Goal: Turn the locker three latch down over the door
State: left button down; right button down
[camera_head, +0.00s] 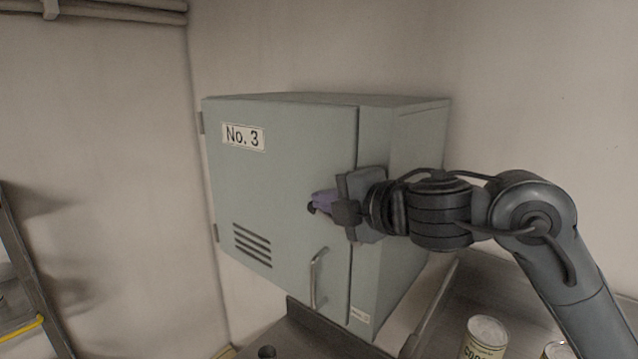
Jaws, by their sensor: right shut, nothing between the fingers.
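The grey-green locker (400,150) has a shut door (285,185) with a "No. 3" label (244,137). The door has vent slots at lower left and a curved metal handle (315,278) at lower right. My right gripper (318,206) is in front of the door's right edge, above the handle, pointing left. It is shut. A small purple piece (326,198) shows at its tips; I cannot tell whether it is the latch or part of the gripper. The latch is otherwise not clearly visible, perhaps hidden behind the gripper. My left gripper is out of view.
A can (485,338) stands on the metal counter at lower right, below my right arm, with part of another can (557,350) beside it. A rack (25,290) stands at the far left. The space in front of the door's left part is clear.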

jog(key=shift+w+a+f+g+h+p, duration=0.2)
jog(key=shift+g+h+p, duration=0.3)
jog(key=shift+p, duration=0.45)
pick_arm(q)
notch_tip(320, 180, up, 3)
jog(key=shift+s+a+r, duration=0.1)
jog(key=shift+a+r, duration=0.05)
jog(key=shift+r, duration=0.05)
pick_arm(e)
jog(key=shift+f, duration=0.3)
pick_arm(q)
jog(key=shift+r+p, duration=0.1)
jog(key=shift+p, duration=0.25)
pick_arm(e)
jog(key=shift+r, duration=0.1)
